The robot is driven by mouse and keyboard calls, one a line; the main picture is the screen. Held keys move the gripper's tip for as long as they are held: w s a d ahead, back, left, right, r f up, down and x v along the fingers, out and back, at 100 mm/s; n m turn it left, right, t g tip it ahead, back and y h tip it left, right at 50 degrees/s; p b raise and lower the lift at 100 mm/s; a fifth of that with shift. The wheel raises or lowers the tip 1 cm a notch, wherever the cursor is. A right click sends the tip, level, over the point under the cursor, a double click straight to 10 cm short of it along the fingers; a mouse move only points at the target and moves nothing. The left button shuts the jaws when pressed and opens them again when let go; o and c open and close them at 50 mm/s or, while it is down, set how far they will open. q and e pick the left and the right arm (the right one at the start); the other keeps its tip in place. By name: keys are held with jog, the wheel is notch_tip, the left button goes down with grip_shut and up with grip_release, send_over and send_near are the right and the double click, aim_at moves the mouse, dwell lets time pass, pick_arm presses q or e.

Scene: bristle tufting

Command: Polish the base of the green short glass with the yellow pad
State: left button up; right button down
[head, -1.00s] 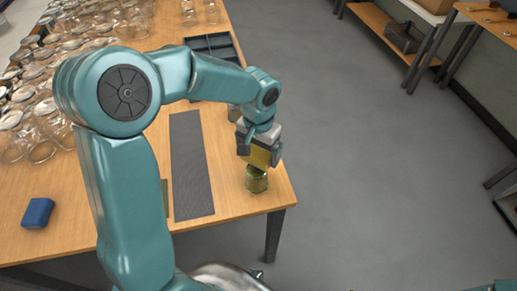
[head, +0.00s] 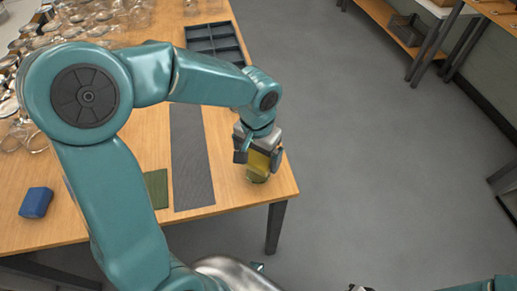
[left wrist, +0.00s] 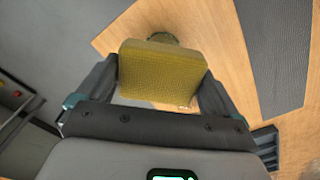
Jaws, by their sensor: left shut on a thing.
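My left gripper (head: 258,158) is shut on the yellow pad (head: 260,162), near the table's right front corner. The pad also fills the space between the fingers in the left wrist view (left wrist: 162,72). The green short glass (head: 258,179) stands on the table right under the pad. The pad and gripper hide most of it in the head view. In the left wrist view a rounded part of the glass (left wrist: 163,38) shows beyond the pad's edge. Whether pad and glass touch, I cannot tell. My right gripper is not clearly in view.
A dark grey mat (head: 190,160) lies left of the glass, with a green pad (head: 157,188) beside it. A blue block (head: 36,202) lies at front left. A dark compartment tray (head: 214,31) and several clear glasses (head: 75,30) are farther back. The table edge is close to the glass.

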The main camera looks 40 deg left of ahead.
pick_arm(q)
jog(key=shift+s+d+f, duration=0.1)
jog(key=shift+s+d, duration=0.2)
jog(key=shift+s, duration=0.4)
jog(key=shift+f+b, duration=0.15)
jog(key=shift+b, duration=0.15)
jog(key=shift+w, duration=0.2)
jog(key=shift+w+a+p, duration=0.25)
jog(key=shift+w+a, duration=0.05)
jog(key=shift+w, duration=0.25)
jog(key=shift+w+a+p, duration=0.25)
jog(key=shift+w+a, duration=0.05)
jog(key=shift+w, duration=0.2)
jog(key=w, duration=0.1)
jog(key=w+a, duration=0.1)
jog(key=w+p, duration=0.1)
jog(key=shift+a+r, duration=0.25)
notch_tip(320, 180, up, 6)
jog(key=p, duration=0.4)
jog(key=shift+p, duration=0.35)
jog(key=shift+r, duration=0.1)
